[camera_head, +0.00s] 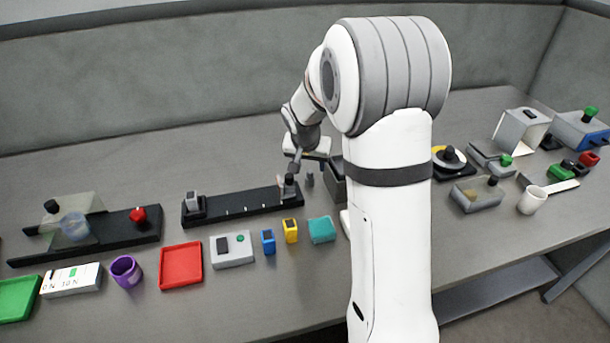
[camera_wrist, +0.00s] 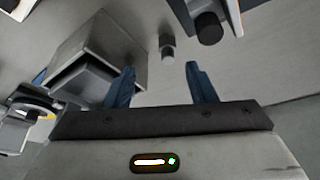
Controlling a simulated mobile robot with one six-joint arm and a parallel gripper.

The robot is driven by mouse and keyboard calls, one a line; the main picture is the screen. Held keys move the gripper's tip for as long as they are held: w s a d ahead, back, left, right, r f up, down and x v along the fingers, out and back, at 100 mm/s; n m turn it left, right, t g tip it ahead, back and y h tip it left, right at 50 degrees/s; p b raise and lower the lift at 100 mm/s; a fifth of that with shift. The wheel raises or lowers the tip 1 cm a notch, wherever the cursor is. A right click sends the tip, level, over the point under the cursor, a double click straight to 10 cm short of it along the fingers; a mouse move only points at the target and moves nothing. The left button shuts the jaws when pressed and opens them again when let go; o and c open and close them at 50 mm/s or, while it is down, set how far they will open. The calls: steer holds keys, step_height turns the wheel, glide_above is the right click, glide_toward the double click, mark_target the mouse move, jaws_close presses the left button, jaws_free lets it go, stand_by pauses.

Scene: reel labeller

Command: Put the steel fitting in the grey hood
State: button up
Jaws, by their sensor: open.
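A small grey cylinder, which looks like the steel fitting (camera_wrist: 167,47), stands on the table in the wrist view, just beyond and between my fingertips. It also shows in the head view (camera_head: 310,180), right of the black rail's end. My gripper (camera_wrist: 161,78) is open with its blue fingers apart and nothing between them; in the head view my gripper (camera_head: 297,166) is small and partly hidden. A grey box with a recessed dark front, likely the grey hood (camera_wrist: 104,50), stands left of the fitting in the wrist view. In the head view my arm hides part of it (camera_head: 337,182).
The black rail (camera_head: 245,206) with a dark knob (camera_wrist: 208,28) stands close to the fitting. A teal block (camera_head: 321,229), yellow block (camera_head: 291,231) and blue block (camera_head: 268,241) line the front. The table behind the rail is clear.

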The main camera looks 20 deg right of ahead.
mark_target(309, 174)
steer(key=shift+w+a+p+x, duration=0.1)
steer(key=shift+w+p+x, duration=0.15)
steer(key=shift+x, duration=1.45)
steer(key=shift+w+a+p+x, duration=0.1)
steer(key=shift+w+p+x, duration=0.15)
steer(key=shift+x, duration=1.5)
steer(key=shift+w+a+p+x, duration=0.15)
steer(key=shift+w+x, duration=0.1)
steer(key=shift+x, duration=1.45)
steer(key=shift+d+r, duration=0.1)
steer(key=shift+r, duration=0.1)
steer(key=shift+c, duration=0.2)
jaws_close()
